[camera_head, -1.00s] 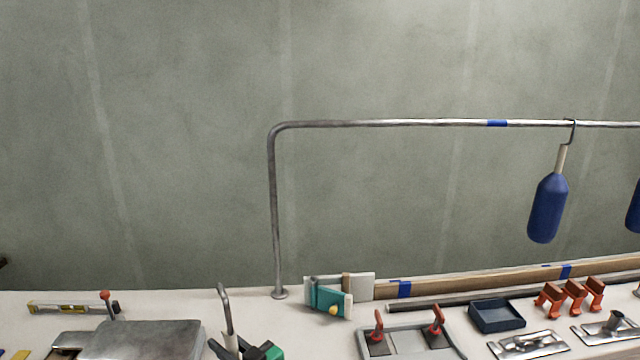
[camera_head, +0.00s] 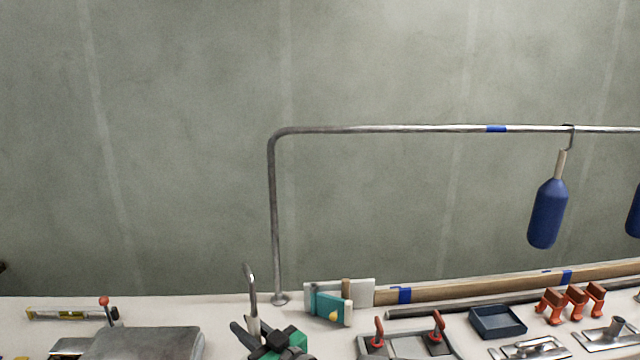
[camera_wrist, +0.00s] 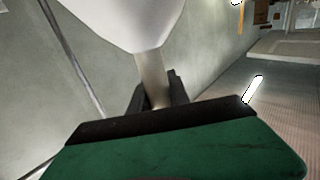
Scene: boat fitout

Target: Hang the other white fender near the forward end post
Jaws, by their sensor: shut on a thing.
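My gripper (camera_head: 254,336) is at the bottom of the head view, shut on the neck of the white fender. The fender's grey hook (camera_head: 249,284) stands up above the jaws, left of the end post (camera_head: 275,220) and well below the top rail (camera_head: 390,129). In the wrist view the white fender body (camera_wrist: 130,18) fills the top, its neck (camera_wrist: 152,78) between the dark fingers. The fender's body is out of the head view. The rail bends down into the post at its left end and carries a blue tape mark (camera_head: 496,128).
A blue fender (camera_head: 547,214) hangs from the rail at right; another (camera_head: 634,212) is cut off by the edge. A grey metal plate (camera_head: 145,344), a dark tray (camera_head: 497,321) and orange clamps (camera_head: 570,301) lie around. The rail left of the tape is bare.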

